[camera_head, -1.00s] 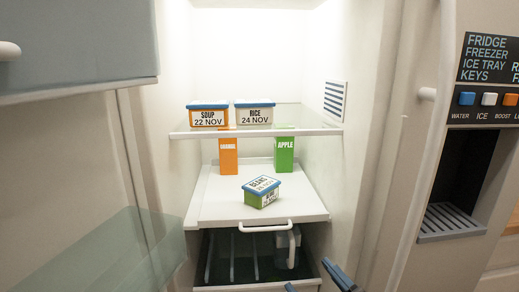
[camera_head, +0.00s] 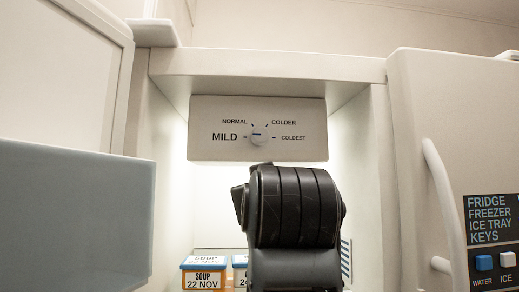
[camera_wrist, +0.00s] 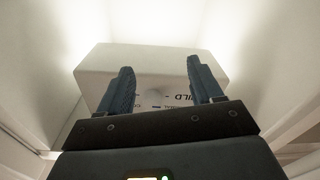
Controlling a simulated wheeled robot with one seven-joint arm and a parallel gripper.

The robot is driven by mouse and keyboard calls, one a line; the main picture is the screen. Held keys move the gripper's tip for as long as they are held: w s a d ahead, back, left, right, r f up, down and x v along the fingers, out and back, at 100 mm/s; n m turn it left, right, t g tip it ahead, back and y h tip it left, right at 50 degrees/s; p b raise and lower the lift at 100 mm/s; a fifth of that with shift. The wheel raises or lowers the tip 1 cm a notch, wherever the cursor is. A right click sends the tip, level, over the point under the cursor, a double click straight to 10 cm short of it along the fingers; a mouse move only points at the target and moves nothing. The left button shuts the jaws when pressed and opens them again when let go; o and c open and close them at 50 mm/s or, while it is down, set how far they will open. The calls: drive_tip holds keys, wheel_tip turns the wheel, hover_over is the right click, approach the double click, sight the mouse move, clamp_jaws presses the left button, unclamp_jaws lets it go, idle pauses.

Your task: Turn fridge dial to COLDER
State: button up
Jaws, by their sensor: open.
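The fridge dial (camera_head: 258,137) is a small round white knob on a panel (camera_head: 205,115) at the top of the open fridge. The panel reads MILD, NORMAL, COLDER and COLDEST around it. The dial's small dark mark seems to point left, toward MILD, the larger word. In the wrist view the panel appears turned over, and the dial (camera_wrist: 152,97) lies pale and blurred between the fingers. My gripper (camera_wrist: 160,65) is open, its two dark blue fingers on either side of the dial in the picture. I cannot tell whether they touch it. The head view does not show the fingers.
My dark arm link blocks the lower middle of the head view. The soup box (camera_head: 204,273) stands on a shelf below. A grey-blue door panel (camera_head: 75,215) is at left, and the right door with its handle (camera_head: 447,195) is at right. Fridge walls enclose the gripper.

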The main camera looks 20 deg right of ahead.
drive_tip(key=m, duration=0.2)
approach(261, 134)
drive_tip(key=w, duration=0.2)
drive_tip(key=p+x, duration=0.1)
drive_tip(key=x, duration=0.1)
drive_tip(key=p+x, duration=0.1)
drive_tip(key=x, duration=0.2)
drive_tip(key=p+x, duration=0.1)
drive_tip(key=x, duration=0.1)
drive_tip(key=shift+w+d, duration=0.3)
drive_tip(key=shift+d, duration=0.05)
drive_tip(key=c, duration=1.1)
drive_tip(key=shift+o, duration=0.2)
